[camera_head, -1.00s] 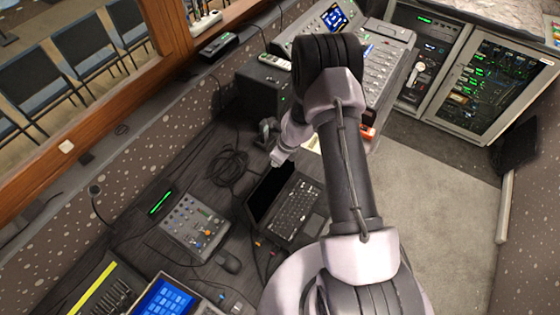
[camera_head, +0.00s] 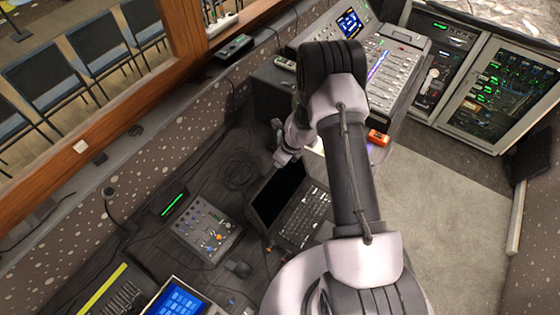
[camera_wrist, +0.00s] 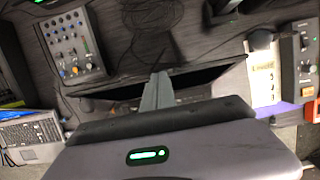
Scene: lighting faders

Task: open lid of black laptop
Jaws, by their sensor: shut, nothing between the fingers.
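The black laptop (camera_head: 303,213) sits on the dark desk, left of my forearm in the head view. Its lid (camera_head: 278,193) stands raised, with a dark screen facing the keyboard. In the wrist view the lid (camera_wrist: 205,82) is a dark, low strip across the middle. My gripper (camera_head: 282,160) is just beyond the lid's upper edge in the head view. In the wrist view my gripper (camera_wrist: 158,76) is shut and empty, its fingers overlapping the lid. I cannot tell whether they touch it. My arm hides the laptop's right part in the head view.
A small mixer (camera_head: 206,228) stands left of the laptop, with a mouse (camera_head: 238,268) below it. Loose cables lie behind the laptop. A fader console (camera_head: 393,75) stands at the back. The carpet at right is clear.

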